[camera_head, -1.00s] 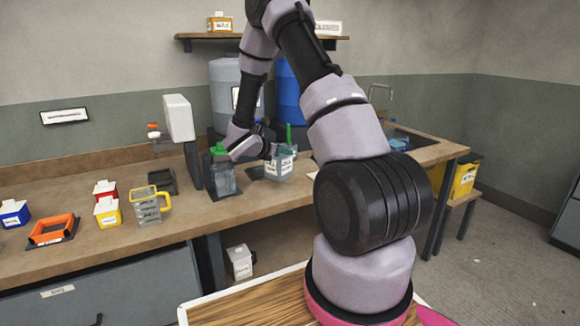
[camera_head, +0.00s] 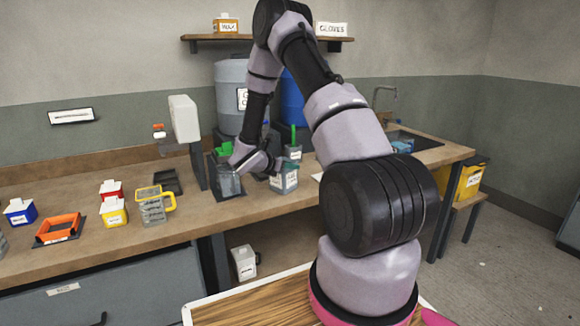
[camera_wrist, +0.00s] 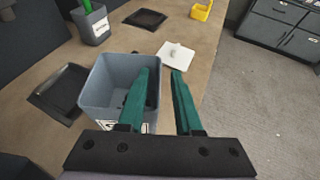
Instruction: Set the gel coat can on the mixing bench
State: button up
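A grey open-topped can (camera_head: 285,182) with a white label stands on the mixing bench (camera_head: 190,217); I take it as the gel coat can, but its label is not readable. In the wrist view the can (camera_wrist: 108,90) is close in front of me, upright, empty-looking inside. My gripper (camera_wrist: 164,72) is open, its two green fingers apart. The left finger overlaps the can's right side and the right finger is outside it; I cannot tell whether they touch. In the head view my gripper (camera_head: 275,166) is beside the can, its fingertips partly hidden.
A container with a green stick (camera_wrist: 94,24) stands beyond the can. A white square (camera_wrist: 176,55) lies on the bench near its front edge. A clear container (camera_head: 227,184), a yellow-handled jug (camera_head: 152,206) and small boxes stand to the left. Large drums (camera_head: 228,75) stand behind.

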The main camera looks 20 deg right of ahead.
jog(key=shift+r, duration=0.15)
jog(key=v, duration=1.1)
jog(key=s+d+r+m+g+y, duration=0.2)
jog(key=s+r+m+g+y, duration=0.3)
jog(key=s+r+m, duration=1)
jog(key=s+a+r+m+t+y, duration=0.6)
jog(key=s+a+r+m+y, duration=0.3)
jog(key=s+r+m, duration=0.3)
jog(key=shift+s+a+r+t, duration=0.3)
jog(key=shift+s+a+r, duration=0.15)
jog(key=shift+a+r, duration=0.3)
jog(key=shift+d, duration=0.15)
